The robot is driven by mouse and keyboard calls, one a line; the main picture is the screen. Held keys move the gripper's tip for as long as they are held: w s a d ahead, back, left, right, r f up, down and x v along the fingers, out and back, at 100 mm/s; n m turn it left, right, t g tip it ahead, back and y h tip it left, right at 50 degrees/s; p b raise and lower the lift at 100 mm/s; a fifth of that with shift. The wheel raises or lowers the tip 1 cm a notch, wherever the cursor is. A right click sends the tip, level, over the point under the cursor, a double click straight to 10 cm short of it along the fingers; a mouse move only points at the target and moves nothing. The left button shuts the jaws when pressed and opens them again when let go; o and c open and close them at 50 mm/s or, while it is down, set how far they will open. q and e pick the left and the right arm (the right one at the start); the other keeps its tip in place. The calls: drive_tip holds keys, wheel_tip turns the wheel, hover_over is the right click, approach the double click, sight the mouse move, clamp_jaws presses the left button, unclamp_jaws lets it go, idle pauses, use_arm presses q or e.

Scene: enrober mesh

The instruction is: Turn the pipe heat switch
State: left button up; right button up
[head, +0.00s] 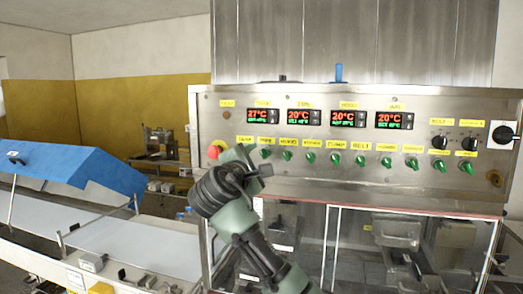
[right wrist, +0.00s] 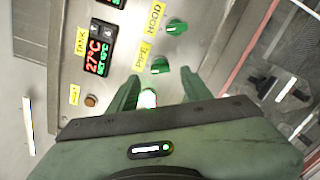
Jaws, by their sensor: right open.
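The pipe heat switch is a small green knob (head: 266,154) in the row on the steel control panel, under a yellow label. In the right wrist view this green knob (right wrist: 160,66) sits beside the label reading PIPE, just ahead of the fingertips. My right gripper (head: 256,164) is open in front of the panel's left part, near the first knobs of the row. In the right wrist view its two green fingers (right wrist: 160,80) are spread, with a bright whitish-green spot between them. Contact with the knob cannot be told. My left gripper is not in view.
A similar green knob (right wrist: 176,27) labelled HOOD is close by. A red button (head: 214,152) is left of my gripper. Temperature displays (head: 304,117) line the panel above, and black knobs (head: 439,142) are at right. A blue-covered conveyor (head: 75,172) stands at left.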

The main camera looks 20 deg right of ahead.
sight(263, 155)
drive_tip(key=p+x, duration=0.1)
drive_tip(key=x, duration=0.3)
drive_tip(key=shift+s+r+p, duration=0.1)
drive_tip(key=shift+r+p, duration=0.05)
drive_tip(key=shift+p, duration=0.25)
drive_tip(key=shift+w+d, duration=0.2)
drive_tip(key=shift+w, duration=0.1)
clamp_jaws()
drive_tip(key=shift+f, duration=0.2)
